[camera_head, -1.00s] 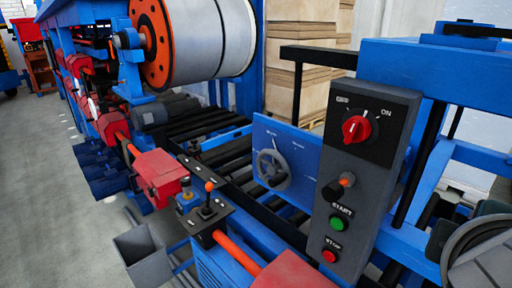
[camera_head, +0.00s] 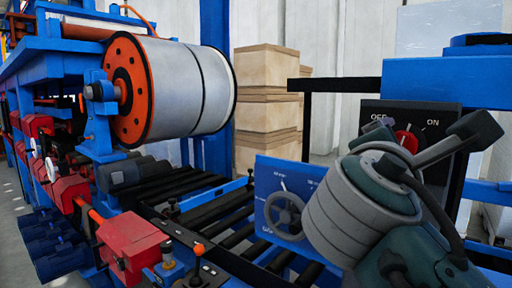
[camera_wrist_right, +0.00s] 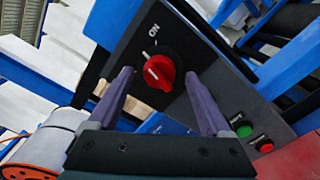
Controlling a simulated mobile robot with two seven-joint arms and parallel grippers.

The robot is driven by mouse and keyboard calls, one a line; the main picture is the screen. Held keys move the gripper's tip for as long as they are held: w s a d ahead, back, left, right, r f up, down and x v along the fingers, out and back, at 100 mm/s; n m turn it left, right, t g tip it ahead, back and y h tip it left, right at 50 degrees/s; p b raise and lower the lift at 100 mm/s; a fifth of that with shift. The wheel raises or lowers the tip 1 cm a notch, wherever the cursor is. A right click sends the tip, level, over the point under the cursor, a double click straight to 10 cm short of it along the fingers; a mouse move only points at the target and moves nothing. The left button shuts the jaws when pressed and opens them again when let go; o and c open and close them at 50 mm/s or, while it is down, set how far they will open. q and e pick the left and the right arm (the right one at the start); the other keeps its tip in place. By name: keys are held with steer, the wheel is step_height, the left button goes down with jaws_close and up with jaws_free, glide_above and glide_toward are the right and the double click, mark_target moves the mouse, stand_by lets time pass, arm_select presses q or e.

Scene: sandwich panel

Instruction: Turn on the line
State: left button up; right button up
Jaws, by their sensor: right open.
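The red rotary knob (camera_head: 406,140) sits on a dark control panel (camera_head: 372,112) between the OFF and ON labels. In the right wrist view the knob (camera_wrist_right: 159,71) lies ahead of and between the two fingers. My right gripper (camera_head: 428,138) is open in front of the panel, its fingers on either side of the knob. Contact cannot be told. The knob's exact setting is unclear. A green button (camera_wrist_right: 243,131) and a red button (camera_wrist_right: 264,145) show lower on the panel in the wrist view; my arm hides them in the head view. My left gripper is not in view.
A blue plate with a grey handwheel (camera_head: 284,214) stands left of my right arm. A large metal roll (camera_head: 180,85) with an orange flange hangs over black rollers (camera_head: 205,208). A blue frame (camera_head: 425,85) lies behind the panel.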

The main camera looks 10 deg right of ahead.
steer(key=shift+w+d, duration=0.35)
steer(key=shift+c, duration=0.3)
jaws_close()
